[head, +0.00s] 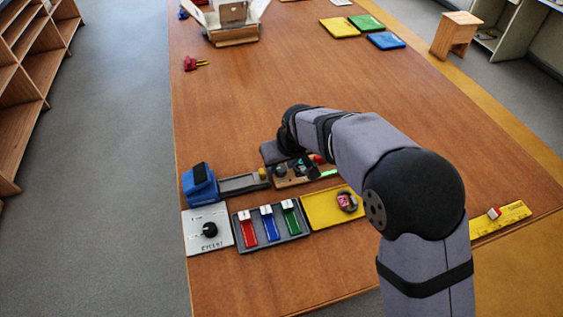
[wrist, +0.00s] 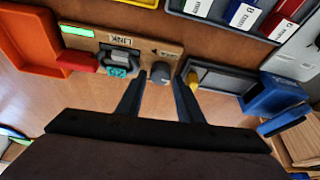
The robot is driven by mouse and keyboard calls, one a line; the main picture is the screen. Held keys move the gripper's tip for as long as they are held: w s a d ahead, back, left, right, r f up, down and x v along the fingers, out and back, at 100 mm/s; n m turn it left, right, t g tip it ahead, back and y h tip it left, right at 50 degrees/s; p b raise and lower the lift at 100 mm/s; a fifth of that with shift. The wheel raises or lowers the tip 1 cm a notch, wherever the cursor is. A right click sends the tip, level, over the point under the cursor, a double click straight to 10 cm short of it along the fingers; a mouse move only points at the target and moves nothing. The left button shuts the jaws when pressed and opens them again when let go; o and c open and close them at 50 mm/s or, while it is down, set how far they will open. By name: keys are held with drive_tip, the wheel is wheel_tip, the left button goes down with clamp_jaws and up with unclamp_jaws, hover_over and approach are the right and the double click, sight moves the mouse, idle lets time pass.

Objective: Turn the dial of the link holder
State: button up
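The link holder is a brown board labelled LINK (wrist: 90,42) with a lit green bar, a grey block with a teal tag, and a dark grey dial (wrist: 161,74). In the head view the link holder (head: 290,183) is partly covered by my arm. My gripper (wrist: 161,80) points at the board from above. Its two dark fingers stand apart, one on each side of the dial, with a narrow gap seeming to show beside it. Whether either finger touches the dial I cannot tell.
A grey tray with a yellow knob (wrist: 193,82) and a blue box (wrist: 272,95) stand beside the holder. An orange tray (wrist: 25,45) and a red piece (wrist: 82,62) lie on its other side. A panel with a black knob (head: 194,240) and coloured sliders are close by.

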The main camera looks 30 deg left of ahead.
drive_tip(key=shift+w+a+f, duration=0.1)
drive_tip(key=shift+f, duration=0.25)
drive_tip(key=c, duration=0.8)
drive_tip(key=shift+o, duration=0.2)
drive_tip(key=shift+m, duration=0.3)
